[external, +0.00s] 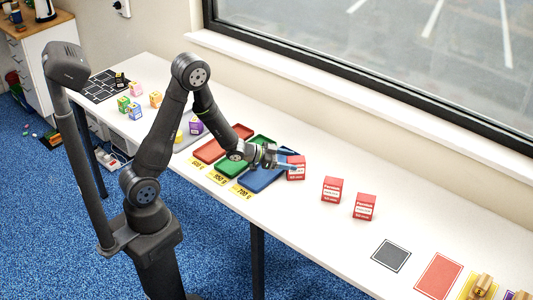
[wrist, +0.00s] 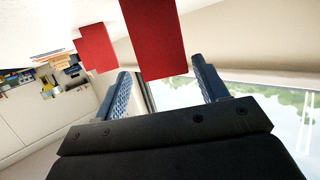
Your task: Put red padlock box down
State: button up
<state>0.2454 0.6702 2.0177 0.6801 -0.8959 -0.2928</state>
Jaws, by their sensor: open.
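A red padlock box (external: 296,170) is at the right edge of the blue tray in the external view. I cannot tell whether it is on the table or on the tray's edge. My gripper (external: 284,159) is at this box, its blue fingers apart. In the wrist view a red box (wrist: 155,38) lies ahead of the gap between the open fingers (wrist: 165,85), and I see no grip on it. Another red box (wrist: 95,47) shows to its left. Two more red boxes, a middle one (external: 332,189) and a right one (external: 364,206), stand upright on the table.
The red tray (external: 211,150), green tray (external: 231,166) and blue tray (external: 257,184) lie side by side with yellow weight labels in front. Small coloured boxes (external: 134,108) stand at the left. A black mat (external: 391,254) and a red mat (external: 438,276) lie right. The window wall runs behind.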

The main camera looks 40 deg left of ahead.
aim_at(301, 159)
jog(key=x, duration=0.5)
jog(key=shift+w+a, duration=0.2)
jog(key=shift+w, duration=0.1)
jog(key=c, duration=1.3)
jog(key=shift+r, duration=0.1)
